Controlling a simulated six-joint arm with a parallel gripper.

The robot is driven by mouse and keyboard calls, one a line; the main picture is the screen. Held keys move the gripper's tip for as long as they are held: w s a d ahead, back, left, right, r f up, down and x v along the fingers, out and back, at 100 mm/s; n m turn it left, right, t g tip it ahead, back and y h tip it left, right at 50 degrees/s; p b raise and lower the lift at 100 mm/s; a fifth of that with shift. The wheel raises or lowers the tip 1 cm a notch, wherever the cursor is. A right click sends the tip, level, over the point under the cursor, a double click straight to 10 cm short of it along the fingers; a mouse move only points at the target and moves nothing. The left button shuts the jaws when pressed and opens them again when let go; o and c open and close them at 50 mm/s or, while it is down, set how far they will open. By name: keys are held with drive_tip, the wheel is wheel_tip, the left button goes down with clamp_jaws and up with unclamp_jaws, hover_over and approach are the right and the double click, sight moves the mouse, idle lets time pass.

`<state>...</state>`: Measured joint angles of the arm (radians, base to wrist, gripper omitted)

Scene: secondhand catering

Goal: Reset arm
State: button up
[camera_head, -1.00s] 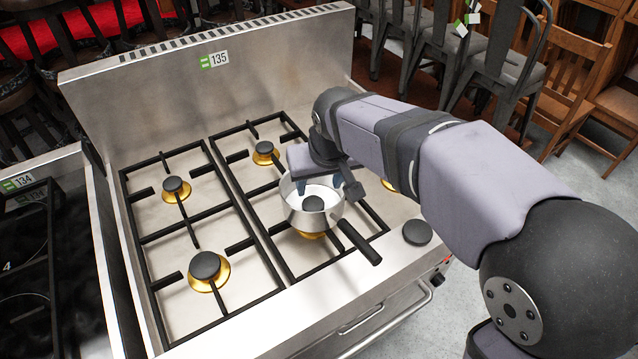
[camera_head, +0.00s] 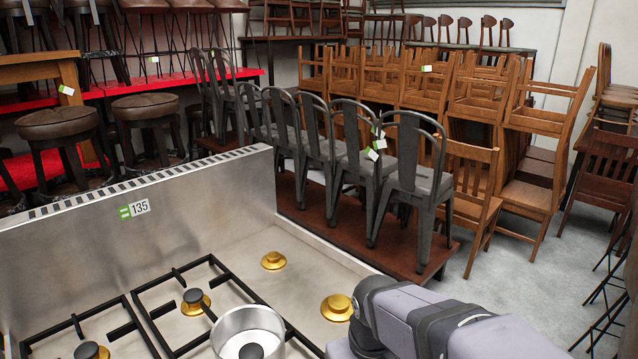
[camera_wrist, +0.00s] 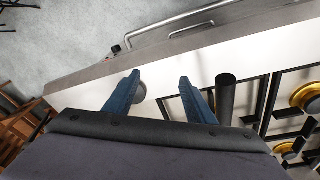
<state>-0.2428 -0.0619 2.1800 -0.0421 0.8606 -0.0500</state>
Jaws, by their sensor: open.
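My gripper (camera_wrist: 160,78) is open and empty in the wrist view, its two blue fingers spread above the stove's pale front strip. A grey disc (camera_wrist: 139,93) shows past the left finger. A black pot handle (camera_wrist: 226,95) lies to the right of the right finger, apart from it as far as I can tell. In the head view my arm enters at the bottom right and the gripper's fingers are out of sight. The metal pot (camera_head: 232,322) stands on the stove beside my arm, with a dark round piece (camera_head: 250,351) inside it.
The stove's steel backsplash (camera_head: 200,200) carries label 135. Brass burners (camera_head: 337,307) and black grates (camera_head: 180,310) cover its top. Grey metal chairs (camera_head: 412,180) stand on a low brown platform behind it, with stacked wooden chairs (camera_head: 480,100) beyond. Grey floor is open at right.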

drive_tip(key=s+d+f+m+g+p, duration=0.1)
drive_tip(key=s+d+f, duration=0.1)
drive_tip(key=s, duration=0.3)
drive_tip(key=s+d+f+m+p, duration=0.1)
drive_tip(key=s+d+f+m, duration=0.1)
drive_tip(key=s+d, duration=0.3)
drive_tip(key=shift+s+d+f+m+g, duration=0.2)
drive_tip(key=shift+s+f+m+g, duration=0.15)
drive_tip(key=shift+f, duration=0.25)
